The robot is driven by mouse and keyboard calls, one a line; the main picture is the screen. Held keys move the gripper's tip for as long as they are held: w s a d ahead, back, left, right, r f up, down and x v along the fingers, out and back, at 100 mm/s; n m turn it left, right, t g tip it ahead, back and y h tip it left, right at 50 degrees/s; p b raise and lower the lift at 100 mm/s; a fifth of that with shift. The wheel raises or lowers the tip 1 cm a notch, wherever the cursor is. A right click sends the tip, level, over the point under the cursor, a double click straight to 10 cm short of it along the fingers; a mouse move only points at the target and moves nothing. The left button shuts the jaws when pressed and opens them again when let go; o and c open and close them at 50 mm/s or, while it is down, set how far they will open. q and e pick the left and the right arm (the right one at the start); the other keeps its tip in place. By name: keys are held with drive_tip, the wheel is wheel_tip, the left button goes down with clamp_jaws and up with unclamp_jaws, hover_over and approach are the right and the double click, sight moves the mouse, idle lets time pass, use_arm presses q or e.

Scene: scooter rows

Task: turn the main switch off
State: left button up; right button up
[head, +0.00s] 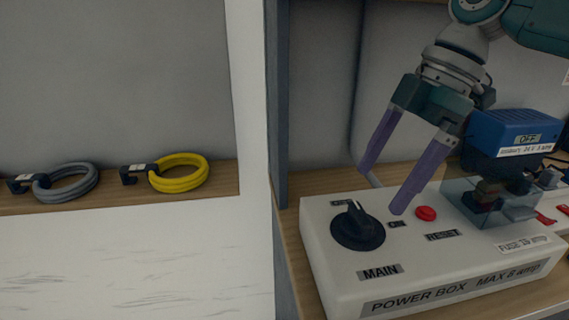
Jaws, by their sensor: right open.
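The main switch (357,228) is a black rotary knob on the left part of a white power box (340,287), above a label reading MAIN. Small labels sit above it and to its right; the one on the right seems to read ON, the upper one is too small to read surely. The knob's pale pointer mark faces the upper side. I see no contact with the knob. My left gripper is out of view.
A red reset button (426,213) sits right of the knob. A clear fuse cover (520,207) and a blue battery box (514,132) stand farther right. Grey (72,182) and yellow (181,175) cable coils lie on the left shelf. A dark upright panel (279,110) borders the box's compartment.

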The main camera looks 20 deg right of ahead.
drive_tip(key=v, duration=0.4)
drive_tip(key=shift+d+r, duration=0.15)
drive_tip(key=shift+r, duration=0.1)
